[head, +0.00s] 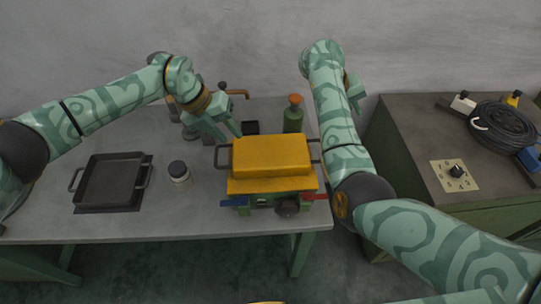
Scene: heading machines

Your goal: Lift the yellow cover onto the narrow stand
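The yellow cover (271,154) is a boxy lid with dark handles at its left and right ends. It sits over a yellow plate (272,185) on a green machine body with a blue lever at left and a red lever at right. My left gripper (227,134) is just behind and above the cover's left handle (222,157), its fingers apart with nothing seen between them. My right gripper (356,92) is mostly hidden behind its own arm, right of and behind the cover; its fingers cannot be made out. I cannot tell which thing is the narrow stand.
A black two-handled tray (113,181) lies at the left of the grey table (190,222). A dark-lidded jar (179,174) stands between tray and machine. A green bottle (293,115) stands behind the cover. A second bench (408,118) at right holds coiled cable (502,127) and a dial plate (454,176).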

